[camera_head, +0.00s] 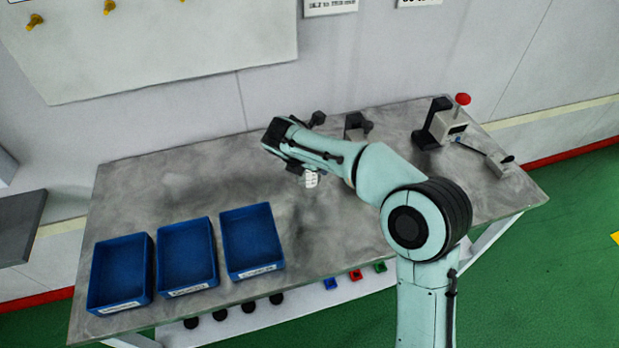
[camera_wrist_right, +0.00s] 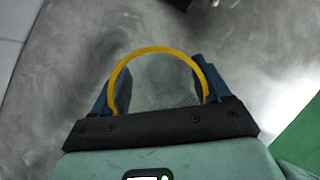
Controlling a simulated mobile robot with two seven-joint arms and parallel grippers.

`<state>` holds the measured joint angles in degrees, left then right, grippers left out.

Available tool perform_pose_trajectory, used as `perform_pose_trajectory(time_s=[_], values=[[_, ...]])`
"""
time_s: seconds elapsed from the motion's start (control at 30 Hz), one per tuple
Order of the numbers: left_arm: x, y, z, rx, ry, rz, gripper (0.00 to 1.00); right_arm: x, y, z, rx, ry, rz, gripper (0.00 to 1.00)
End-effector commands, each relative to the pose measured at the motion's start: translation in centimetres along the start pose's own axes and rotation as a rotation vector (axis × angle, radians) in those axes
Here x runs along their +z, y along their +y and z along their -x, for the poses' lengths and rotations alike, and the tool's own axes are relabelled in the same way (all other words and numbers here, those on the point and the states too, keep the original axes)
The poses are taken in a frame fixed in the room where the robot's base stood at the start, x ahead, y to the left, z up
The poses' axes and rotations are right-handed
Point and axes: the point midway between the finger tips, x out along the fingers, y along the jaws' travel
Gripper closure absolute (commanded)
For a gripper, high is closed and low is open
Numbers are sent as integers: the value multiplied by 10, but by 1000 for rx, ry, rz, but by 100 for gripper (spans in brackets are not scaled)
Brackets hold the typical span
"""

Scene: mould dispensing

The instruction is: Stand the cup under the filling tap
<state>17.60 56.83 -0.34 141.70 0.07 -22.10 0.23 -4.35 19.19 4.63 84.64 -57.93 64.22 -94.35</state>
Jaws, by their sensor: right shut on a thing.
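My right gripper (camera_head: 302,168) is over the middle of the table. In the right wrist view its blue fingers (camera_wrist_right: 159,92) are shut on the cup, one on each side of its yellow rim (camera_wrist_right: 152,50). In the head view only a small white part of the cup (camera_head: 312,180) shows below the gripper; the rest is hidden. A small grey and black device (camera_head: 355,124) stands behind my arm, partly covered. A larger black and white device (camera_head: 440,124) with a red knob stands at the back right. I cannot tell which one carries the filling tap. My left gripper is not in view.
The grey table (camera_head: 150,190) carries a left blue tray (camera_head: 120,305), a middle one (camera_head: 187,288) and a right one (camera_head: 252,270) at the front left. A small grey block (camera_head: 500,163) lies at the right end. The back left of the tabletop is clear.

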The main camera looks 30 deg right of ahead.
Motion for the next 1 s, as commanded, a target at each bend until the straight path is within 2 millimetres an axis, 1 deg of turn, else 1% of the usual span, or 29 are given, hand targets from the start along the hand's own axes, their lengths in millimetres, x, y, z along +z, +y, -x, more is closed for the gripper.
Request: perform_pose_trajectory(time_s=[0.33, 0.77, 0.8, 0.83, 1.0], values=[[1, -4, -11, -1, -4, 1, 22, -28, -1, -45, -4, 2, 1, 69], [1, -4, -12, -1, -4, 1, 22, -31, 0, -50, -2, 1, 0, 69], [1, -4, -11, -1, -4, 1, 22, -31, 0, -50, -2, 1, 0, 11], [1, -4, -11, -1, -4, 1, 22, -31, 0, -50, -2, 1, 0, 1], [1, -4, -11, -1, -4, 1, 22, -31, 0, -50, -2, 1, 0, 0]])
